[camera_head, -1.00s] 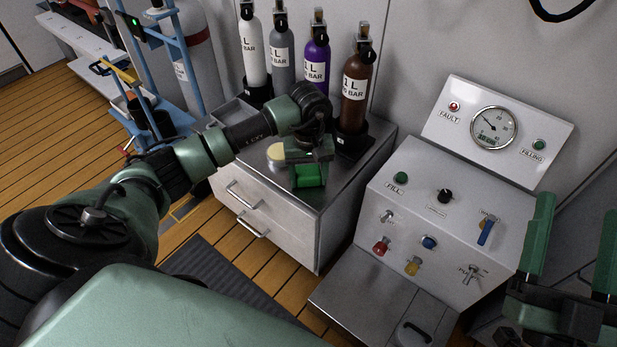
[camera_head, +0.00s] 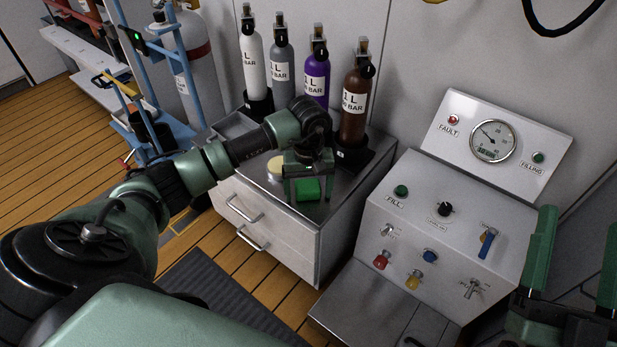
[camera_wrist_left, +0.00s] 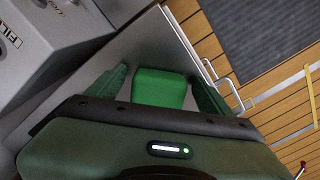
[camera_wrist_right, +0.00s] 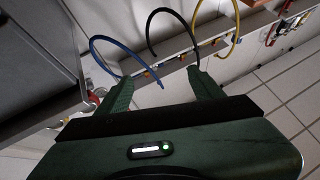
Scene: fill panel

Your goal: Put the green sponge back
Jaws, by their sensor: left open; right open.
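The green sponge (camera_head: 307,189) is on the metal top of the drawer cabinet (camera_head: 334,213), near its front edge. In the left wrist view the green sponge (camera_wrist_left: 159,88) lies between the two fingers, with a gap on each side. My left gripper (camera_head: 305,190) is open and points down at the sponge; part of the sponge is hidden behind its fingers. My right gripper (camera_head: 566,265) is open and empty at the right edge of the head view. In the right wrist view nothing is between its fingers (camera_wrist_right: 156,88).
A round cream-coloured thing (camera_head: 275,168) sits beside the left gripper. Labelled cylinders, including a purple one (camera_head: 316,75) and a brown one (camera_head: 355,105), stand along the cabinet's back. A shallow grey tray (camera_head: 232,126) lies at its left. The fill panel (camera_head: 440,225) stands to the right.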

